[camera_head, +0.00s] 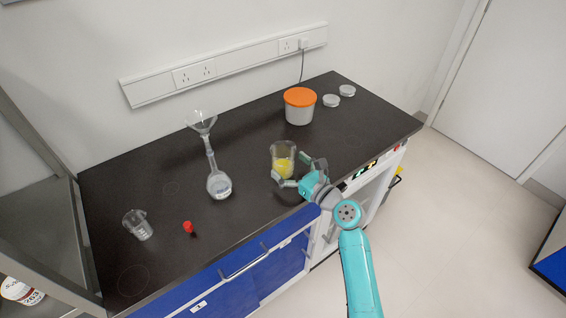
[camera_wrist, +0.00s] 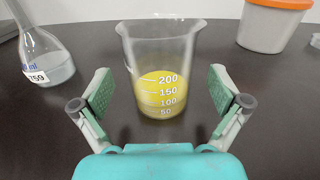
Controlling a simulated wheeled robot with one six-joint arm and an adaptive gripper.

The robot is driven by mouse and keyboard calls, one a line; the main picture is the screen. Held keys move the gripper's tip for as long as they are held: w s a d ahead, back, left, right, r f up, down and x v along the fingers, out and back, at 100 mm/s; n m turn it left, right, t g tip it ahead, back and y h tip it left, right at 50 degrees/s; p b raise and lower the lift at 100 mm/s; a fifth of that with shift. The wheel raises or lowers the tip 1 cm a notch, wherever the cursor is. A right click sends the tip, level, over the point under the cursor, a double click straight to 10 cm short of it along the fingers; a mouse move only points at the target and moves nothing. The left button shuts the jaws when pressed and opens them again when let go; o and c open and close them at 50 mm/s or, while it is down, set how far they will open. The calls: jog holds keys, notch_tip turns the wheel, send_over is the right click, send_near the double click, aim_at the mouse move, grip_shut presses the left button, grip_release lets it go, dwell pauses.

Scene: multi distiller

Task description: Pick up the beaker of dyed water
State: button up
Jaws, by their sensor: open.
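The beaker of dyed water (camera_head: 283,158) is clear glass with yellow liquid in its lower part. It stands upright on the dark bench near the front edge. In the wrist view the beaker (camera_wrist: 161,75) stands straight ahead, with white volume marks facing me. My gripper (camera_head: 293,171) is open beside the beaker on its front right side. In the wrist view the fingers of my gripper (camera_wrist: 160,92) are spread wide, one to each side of the beaker's lower part. Gaps show between both finger pads and the glass. Nothing is held.
A flask with a funnel (camera_head: 218,184) stands left of the beaker. An orange-lidded tub (camera_head: 299,107) stands behind it. A small empty beaker (camera_head: 138,225) and a red-capped item (camera_head: 188,227) are farther left. Two petri dishes (camera_head: 331,100) lie at the back right.

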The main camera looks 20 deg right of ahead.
jog(key=shift+x, duration=1.2)
jog(key=c, duration=1.4)
jog(key=shift+r, duration=0.1)
